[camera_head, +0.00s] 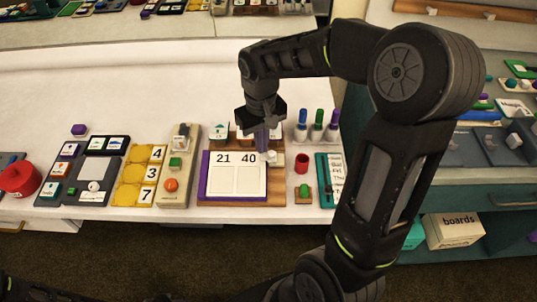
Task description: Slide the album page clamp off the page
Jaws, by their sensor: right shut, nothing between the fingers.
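The album page (237,180) is a white sheet with the numbers 21 and 40 and two blank boxes, lying on a purple backing on a wooden board (270,200). My right gripper (262,145) points down at the page's upper right corner and is shut with nothing held. A small pale piece (274,160) sits on the board just right of the gripper; I cannot tell whether it is the clamp. The gripper hides part of the board's back edge. At the lower left only a dark piece of arm shows, and my left gripper is out of view.
Left of the board stand a beige panel with an orange knob (171,185), yellow number tiles (130,185) and a red round pot (20,179). To the right are a red cup (301,163) and colored pegs (318,125). The white table behind is mostly clear.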

